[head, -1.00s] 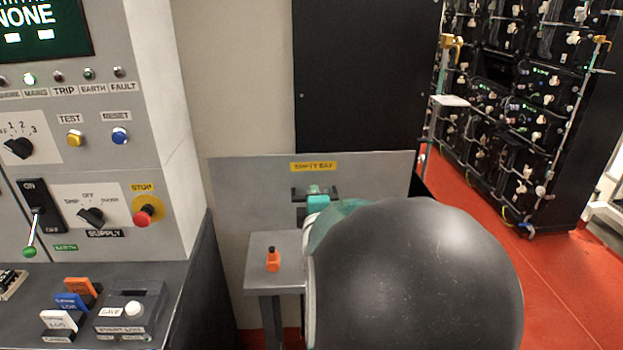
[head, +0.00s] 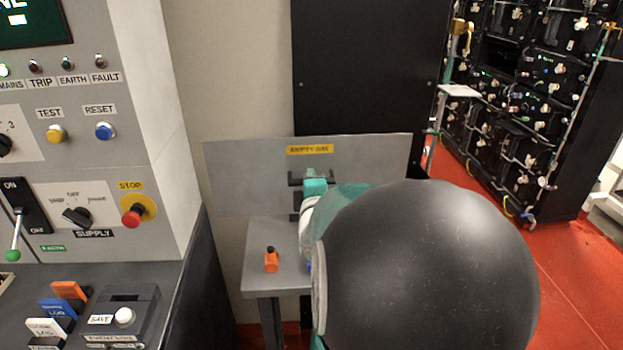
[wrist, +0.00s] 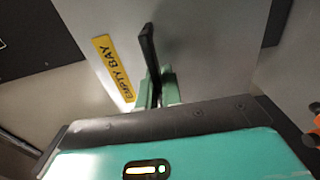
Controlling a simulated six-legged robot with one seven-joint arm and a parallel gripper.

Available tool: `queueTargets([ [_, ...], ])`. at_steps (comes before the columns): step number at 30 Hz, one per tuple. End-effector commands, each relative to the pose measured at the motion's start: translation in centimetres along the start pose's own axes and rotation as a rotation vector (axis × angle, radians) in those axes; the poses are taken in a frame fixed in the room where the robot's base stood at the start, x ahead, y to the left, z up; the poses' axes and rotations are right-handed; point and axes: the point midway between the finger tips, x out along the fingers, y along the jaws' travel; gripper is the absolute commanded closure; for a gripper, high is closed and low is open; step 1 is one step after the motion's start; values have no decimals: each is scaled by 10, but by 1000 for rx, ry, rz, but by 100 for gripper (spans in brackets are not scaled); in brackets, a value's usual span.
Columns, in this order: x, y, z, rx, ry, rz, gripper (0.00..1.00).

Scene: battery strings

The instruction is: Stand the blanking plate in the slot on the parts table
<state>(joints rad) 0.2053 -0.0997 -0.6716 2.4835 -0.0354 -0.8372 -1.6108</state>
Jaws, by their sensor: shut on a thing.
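The blanking plate is a wide grey sheet (head: 245,175) with a yellow EMPTY BAY label, roughly upright above the far side of the grey parts table (head: 262,285) in the head view. My gripper (head: 313,187) is at the dark handle on its face. In the wrist view, the green fingers (wrist: 160,90) are shut on this black handle (wrist: 149,48), with the plate (wrist: 210,55) behind it. The slot is not seen; my arm covers the table's right part. I cannot tell whether the plate's lower edge touches anything.
A small orange object with a black top (head: 271,260) stands on the table's left part. A control cabinet (head: 180,130) with switches is close on the left. A black panel (head: 360,70) is behind the plate. Battery racks (head: 540,120) stand at right across red floor.

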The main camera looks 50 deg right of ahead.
Motion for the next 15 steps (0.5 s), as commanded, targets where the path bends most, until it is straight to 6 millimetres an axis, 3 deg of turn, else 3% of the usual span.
queueTargets([
  [6,-3,2,2,3,-4,4,100],
  [15,18,2,2,1,-4,3,100],
])
